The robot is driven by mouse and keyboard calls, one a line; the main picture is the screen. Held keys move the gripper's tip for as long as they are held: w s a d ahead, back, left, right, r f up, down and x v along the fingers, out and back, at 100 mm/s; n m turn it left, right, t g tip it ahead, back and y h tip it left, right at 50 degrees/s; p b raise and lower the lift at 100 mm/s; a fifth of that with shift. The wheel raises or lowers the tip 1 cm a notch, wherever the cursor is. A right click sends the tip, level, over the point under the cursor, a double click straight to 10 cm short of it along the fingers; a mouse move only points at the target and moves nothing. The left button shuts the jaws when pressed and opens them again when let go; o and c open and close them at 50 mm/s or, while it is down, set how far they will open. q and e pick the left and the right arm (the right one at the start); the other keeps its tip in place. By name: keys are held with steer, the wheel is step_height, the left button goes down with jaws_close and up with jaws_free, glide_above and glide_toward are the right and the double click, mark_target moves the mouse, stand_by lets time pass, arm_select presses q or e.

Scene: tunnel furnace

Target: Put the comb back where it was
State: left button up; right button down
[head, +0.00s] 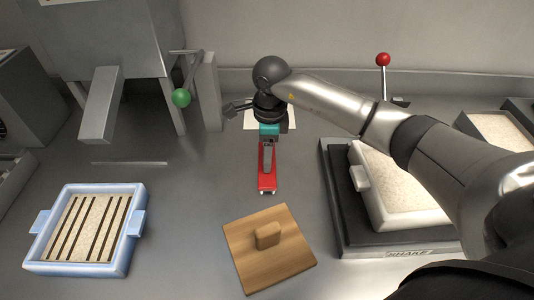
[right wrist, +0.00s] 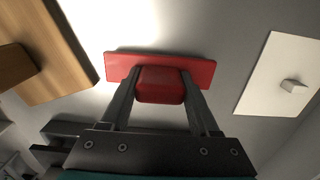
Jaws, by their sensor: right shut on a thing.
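The red comb (head: 267,184) is in my right gripper (head: 267,168), near the middle of the head view. In the right wrist view the red comb (right wrist: 120,65) is a flat bar with a raised block, and the fingers of my right gripper (right wrist: 160,85) are shut on that block. Its teeth are not clear in either view. I cannot tell whether it touches the table or hangs above it. My left gripper is not in view.
A wooden board with a knob (head: 286,262) lies in front of the comb. A blue-framed tray (head: 130,232) of grooved pale sand is at left. A white sand tray (head: 372,195) sits on a dark "SHAKE" base (head: 345,225) at right. A white plate (head: 250,122) lies behind my gripper.

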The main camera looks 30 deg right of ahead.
steer(key=shift+f, duration=0.15)
steer(key=shift+c, duration=0.6)
jaws_free()
steer(key=shift+r, duration=0.45)
steer(key=r, duration=0.5)
steer(key=r+p, duration=0.1)
steer(key=r, duration=0.5)
steer(key=shift+s+d+r, duration=0.1)
steer(key=shift+d+r, duration=0.1)
steer(key=shift+r, duration=0.05)
